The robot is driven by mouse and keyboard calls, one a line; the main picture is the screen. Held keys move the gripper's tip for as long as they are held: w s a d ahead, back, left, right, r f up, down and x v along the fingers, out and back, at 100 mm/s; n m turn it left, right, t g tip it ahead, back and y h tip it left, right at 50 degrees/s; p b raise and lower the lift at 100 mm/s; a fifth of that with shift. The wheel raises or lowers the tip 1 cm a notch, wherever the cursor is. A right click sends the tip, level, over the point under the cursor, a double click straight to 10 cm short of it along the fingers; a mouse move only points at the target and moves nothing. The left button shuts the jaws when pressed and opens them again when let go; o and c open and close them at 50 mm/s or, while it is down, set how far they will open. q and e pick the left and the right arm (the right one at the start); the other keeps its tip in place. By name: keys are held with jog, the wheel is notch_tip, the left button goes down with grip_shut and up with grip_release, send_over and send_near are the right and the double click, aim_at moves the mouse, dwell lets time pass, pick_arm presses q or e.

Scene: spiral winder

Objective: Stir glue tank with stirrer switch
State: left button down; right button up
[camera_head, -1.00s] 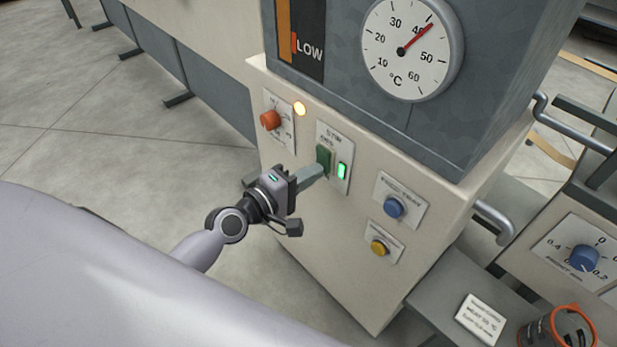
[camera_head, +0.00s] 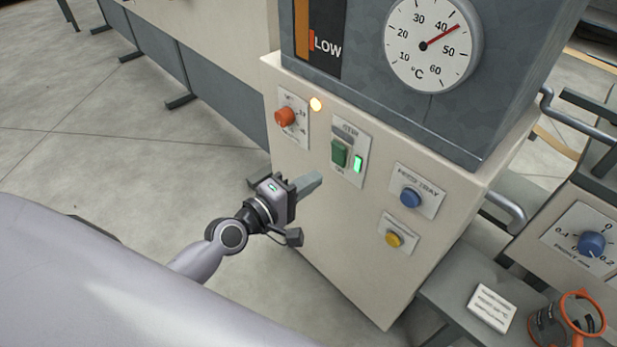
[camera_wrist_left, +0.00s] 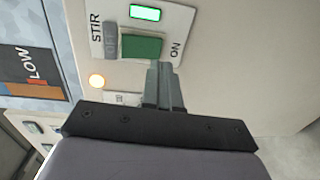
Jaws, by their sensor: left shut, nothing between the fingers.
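The stirrer switch (camera_head: 339,153) is a green rocker on a white plate on the cream cabinet front. In the left wrist view the switch (camera_wrist_left: 142,46) sits between the word STIR and the word ON, with its green part toward ON. The small lamp (camera_head: 358,164) beside it glows green. My left gripper (camera_head: 313,182) is shut and empty, below and left of the switch in the head view. My right gripper is out of view.
Above the panel is a grey housing with a dial thermometer (camera_head: 433,43) and a LOW gauge (camera_head: 318,40). A red knob (camera_head: 285,116), lit amber lamp (camera_head: 316,104), blue button (camera_head: 410,198) and yellow button (camera_head: 394,239) flank the switch. A shelf with a card (camera_head: 492,308) stands lower right.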

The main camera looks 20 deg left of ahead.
pick_arm(q)
jog(key=f+b+v, duration=0.1)
jog(key=f+v, duration=0.1)
jog(key=v, duration=0.7)
jog(key=shift+b, duration=0.3)
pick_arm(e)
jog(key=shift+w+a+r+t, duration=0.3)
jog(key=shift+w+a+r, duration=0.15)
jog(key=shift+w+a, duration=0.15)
